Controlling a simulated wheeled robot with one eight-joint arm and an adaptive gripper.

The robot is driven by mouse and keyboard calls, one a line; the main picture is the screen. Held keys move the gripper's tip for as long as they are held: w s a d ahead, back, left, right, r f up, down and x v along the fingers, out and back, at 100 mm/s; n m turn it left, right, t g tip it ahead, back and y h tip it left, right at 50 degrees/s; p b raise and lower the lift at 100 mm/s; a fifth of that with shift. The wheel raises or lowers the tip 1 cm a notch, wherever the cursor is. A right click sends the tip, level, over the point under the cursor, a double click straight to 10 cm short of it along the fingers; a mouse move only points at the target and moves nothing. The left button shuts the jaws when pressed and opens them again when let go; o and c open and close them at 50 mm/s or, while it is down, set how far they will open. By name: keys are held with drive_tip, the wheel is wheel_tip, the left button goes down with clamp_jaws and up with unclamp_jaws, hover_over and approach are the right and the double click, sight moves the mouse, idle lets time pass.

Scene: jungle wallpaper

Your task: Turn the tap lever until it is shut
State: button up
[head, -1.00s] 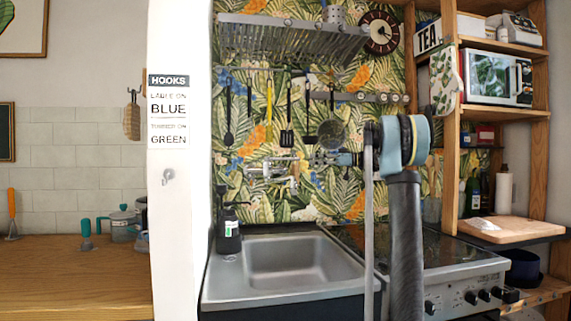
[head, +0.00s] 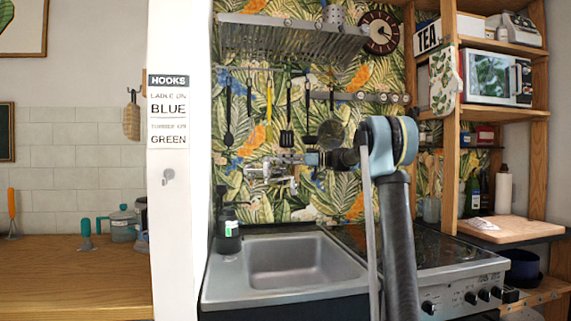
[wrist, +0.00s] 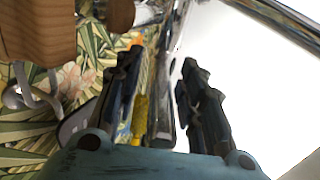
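The metal tap (head: 268,171) is on the patterned wall above the sink, with its spout on the right side. Its lever is hard to make out in the head view. My gripper (head: 303,160) is close to the tap's right side and partly overlaps it there. In the wrist view my gripper (wrist: 162,62) has its two dark fingers apart. A grey metal bar (wrist: 165,85) shows between them. I cannot tell whether this bar is the lever or whether a finger touches it.
The sink (head: 290,262) lies below, with a dark soap bottle (head: 228,236) at its left. The hob (head: 420,255) is on the right. Hanging utensils (head: 287,125) and a metal shelf (head: 290,38) are above. A white pillar (head: 180,230) stands to the left.

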drive_tip(key=shift+c, duration=0.3)
clamp_jaws()
drive_tip(key=shift+d, duration=0.1)
